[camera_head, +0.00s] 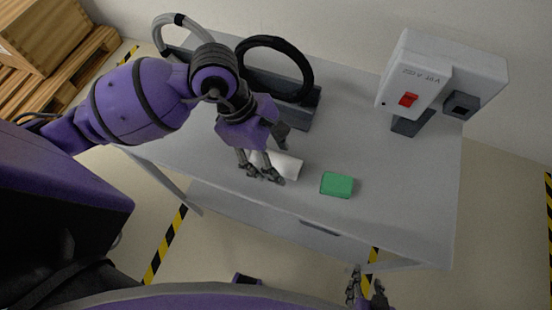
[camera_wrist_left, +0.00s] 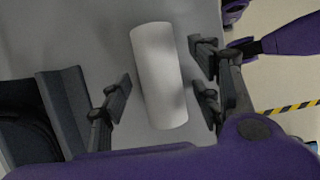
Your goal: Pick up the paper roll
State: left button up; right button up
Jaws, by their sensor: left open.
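The paper roll (camera_head: 289,166) is a plain white cylinder lying on the grey table (camera_head: 400,200), partly hidden by my left gripper in the head view. My left gripper (camera_head: 262,168) is open and reaches down over the roll. In the left wrist view the roll (camera_wrist_left: 158,75) lies between the spread fingers of my left gripper (camera_wrist_left: 160,100), with gaps visible on both sides. My right gripper (camera_head: 366,288) shows at the bottom edge of the head view, in front of the table, with its fingers apart and nothing visible between them.
A green block (camera_head: 337,185) lies right of the roll. A dark grey holder (camera_head: 300,105) with a black hoop (camera_head: 306,60) stands behind it. A white machine with a red switch (camera_head: 408,99) stands at the back right. The table's right front is clear.

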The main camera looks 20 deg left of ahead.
pick_arm(q)
jog(key=shift+f, duration=0.15)
dwell(0.3)
jog(key=shift+c, duration=0.4)
jog(key=shift+f, duration=0.1)
jog(key=c, duration=1.3)
